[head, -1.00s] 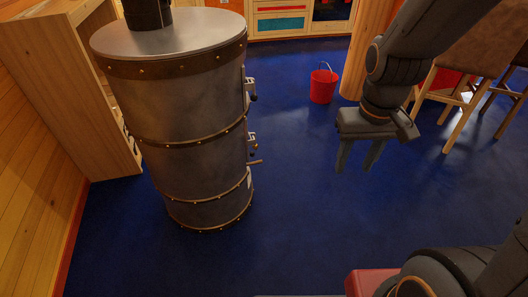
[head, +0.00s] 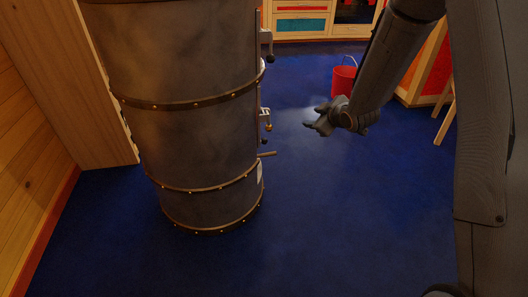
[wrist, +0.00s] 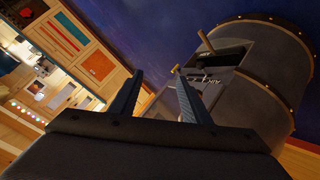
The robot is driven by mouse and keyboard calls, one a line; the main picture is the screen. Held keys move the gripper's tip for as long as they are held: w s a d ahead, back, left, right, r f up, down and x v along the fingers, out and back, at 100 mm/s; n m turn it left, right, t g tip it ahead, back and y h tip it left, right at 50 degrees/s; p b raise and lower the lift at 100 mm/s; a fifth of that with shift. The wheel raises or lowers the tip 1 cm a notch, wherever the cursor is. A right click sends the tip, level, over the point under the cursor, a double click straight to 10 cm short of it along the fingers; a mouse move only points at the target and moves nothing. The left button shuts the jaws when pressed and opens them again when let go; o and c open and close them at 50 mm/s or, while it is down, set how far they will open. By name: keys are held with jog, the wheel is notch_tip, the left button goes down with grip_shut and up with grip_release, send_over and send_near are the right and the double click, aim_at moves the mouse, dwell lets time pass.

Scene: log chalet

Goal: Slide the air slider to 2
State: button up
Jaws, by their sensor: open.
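The metal stove (head: 195,120) stands upright at left in the head view. A short wooden handle (head: 266,154) sticks out low on its right side, above a pale label plate (head: 260,172). In the wrist view the same handle seems to be the wooden knob (wrist: 206,42) beside a dark panel (wrist: 222,62) with pale lettering, too small to read surely. The slider's setting cannot be told. My gripper (head: 312,118) is open and empty, right of the stove and apart from it, pointing left. Its two fingers (wrist: 158,70) show in the wrist view, with the panel beyond the right one.
Two metal latches (head: 267,42) stick out higher on the stove's side. A red bucket (head: 344,80) stands on the blue floor (head: 330,220) behind my gripper. A wooden cabinet (head: 60,70) is left of the stove.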

jog(key=w+a+f+n+t+y+b, duration=0.1)
jog(key=w+a+f+n+y+b, duration=0.1)
jog(key=w+a+f+b, duration=0.3)
jog(key=w+a+f+n+y+b, duration=0.1)
jog(key=a+f+n+y+b, duration=0.1)
jog(key=f+b, duration=0.35)
jog(key=n+y+b, duration=0.5)
jog(key=y, duration=0.1)
send_near(264, 141)
jog(key=w+a, duration=0.2)
jog(key=w, duration=0.1)
jog(key=b+x, duration=0.1)
jog(key=x, duration=0.2)
jog(key=f+b+x, duration=0.1)
jog(key=b+x, duration=0.1)
jog(key=x, duration=0.1)
jog(key=shift+b, duration=0.3)
jog(key=shift+b+x, duration=0.3)
jog(key=shift+x, duration=0.45)
jog(key=shift+c, duration=0.3)
grip_shut()
